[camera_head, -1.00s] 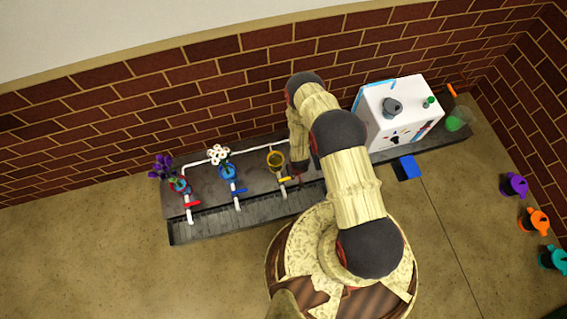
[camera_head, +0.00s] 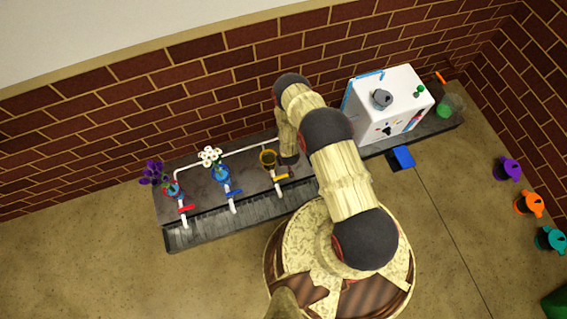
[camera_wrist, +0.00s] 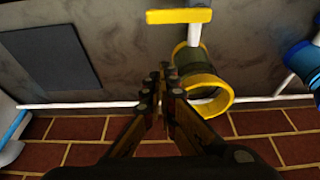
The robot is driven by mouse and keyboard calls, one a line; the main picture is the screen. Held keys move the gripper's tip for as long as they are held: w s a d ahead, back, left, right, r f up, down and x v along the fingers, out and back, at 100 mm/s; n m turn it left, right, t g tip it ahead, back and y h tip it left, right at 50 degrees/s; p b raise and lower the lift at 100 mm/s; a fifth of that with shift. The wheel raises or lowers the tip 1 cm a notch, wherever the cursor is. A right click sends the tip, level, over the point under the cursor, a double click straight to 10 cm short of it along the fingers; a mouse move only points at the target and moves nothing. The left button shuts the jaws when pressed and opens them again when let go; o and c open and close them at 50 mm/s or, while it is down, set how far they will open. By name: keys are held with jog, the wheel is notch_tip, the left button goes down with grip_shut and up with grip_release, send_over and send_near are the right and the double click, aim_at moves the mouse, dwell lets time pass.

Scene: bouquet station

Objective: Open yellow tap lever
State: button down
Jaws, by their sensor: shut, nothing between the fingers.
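The yellow tap lever (camera_head: 281,177) sits on a white tap at the front of the grey counter, in front of a yellow vase (camera_head: 268,158). In the wrist view the lever (camera_wrist: 178,16) is a yellow bar at the top, on a white stem. The yellow-rimmed vase (camera_wrist: 205,90) stands just below it. My gripper (camera_wrist: 162,72) is shut and empty, its fingertips beside the vase's left side and apart from the lever in the picture. In the head view the gripper is mostly hidden behind my arm, just right of the yellow vase.
A white box-shaped machine (camera_head: 388,104) stands right. A white pipe (camera_head: 235,152) runs along the back. Several coloured cans stand on the right floor.

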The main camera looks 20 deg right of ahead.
aim_at(281, 177)
jog(key=b+x, duration=0.2)
jog(key=x, duration=0.4)
jog(key=shift+s, duration=0.15)
jog(key=shift+s+f+b, duration=0.15)
jog(key=shift+f+b, duration=0.2)
jog(key=shift+b, duration=0.05)
jog(key=shift+s+r+b, duration=0.15)
jog(key=shift+s, duration=0.7)
jog(key=shift+s+r+b, duration=0.15)
jog(key=shift+s, duration=0.7)
jog(key=shift+s, duration=0.1)
